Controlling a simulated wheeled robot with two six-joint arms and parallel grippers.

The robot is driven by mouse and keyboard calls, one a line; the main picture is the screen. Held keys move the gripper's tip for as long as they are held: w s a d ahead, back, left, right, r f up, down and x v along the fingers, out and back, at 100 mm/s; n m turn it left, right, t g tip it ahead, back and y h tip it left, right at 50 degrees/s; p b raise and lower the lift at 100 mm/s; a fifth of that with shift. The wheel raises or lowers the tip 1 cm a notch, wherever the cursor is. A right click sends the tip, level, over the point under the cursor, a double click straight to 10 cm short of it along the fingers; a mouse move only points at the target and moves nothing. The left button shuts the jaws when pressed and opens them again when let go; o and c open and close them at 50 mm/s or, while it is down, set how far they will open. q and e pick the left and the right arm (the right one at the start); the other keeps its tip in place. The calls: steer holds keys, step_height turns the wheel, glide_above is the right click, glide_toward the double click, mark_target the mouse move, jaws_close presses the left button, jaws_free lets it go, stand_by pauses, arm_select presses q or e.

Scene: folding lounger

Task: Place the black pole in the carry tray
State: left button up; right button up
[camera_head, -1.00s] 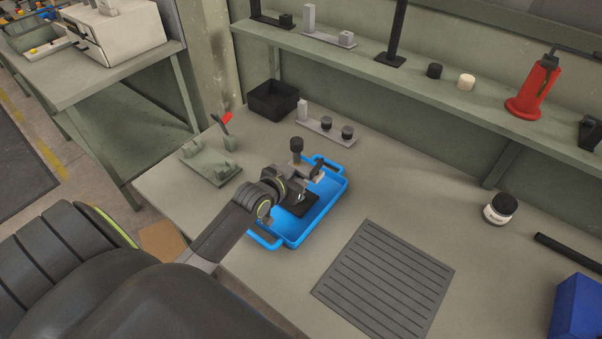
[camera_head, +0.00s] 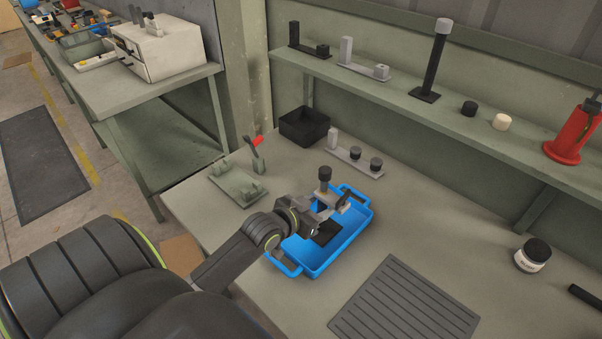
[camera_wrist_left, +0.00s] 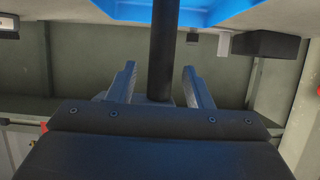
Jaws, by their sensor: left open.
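The blue carry tray (camera_head: 349,246) sits on the workbench with its two end handles up. My left gripper is open. In the left wrist view the black pole (camera_wrist_left: 163,50) runs between the two spread fingers (camera_wrist_left: 157,85), with a gap on each side, towards the blue tray (camera_wrist_left: 205,12). My right gripper is not in view.
A ribbed grey mat (camera_head: 403,305) lies right of the tray. A green fixture (camera_head: 237,185), a black bin (camera_head: 304,127) and a grey holder (camera_head: 355,160) stand behind and left. A jar (camera_head: 533,255) and a dark rod (camera_head: 586,300) are at right. A shelf (camera_head: 470,125) runs above.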

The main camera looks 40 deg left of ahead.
arm_select(q)
steer(key=v, duration=0.7)
steer(key=shift+s, duration=0.35)
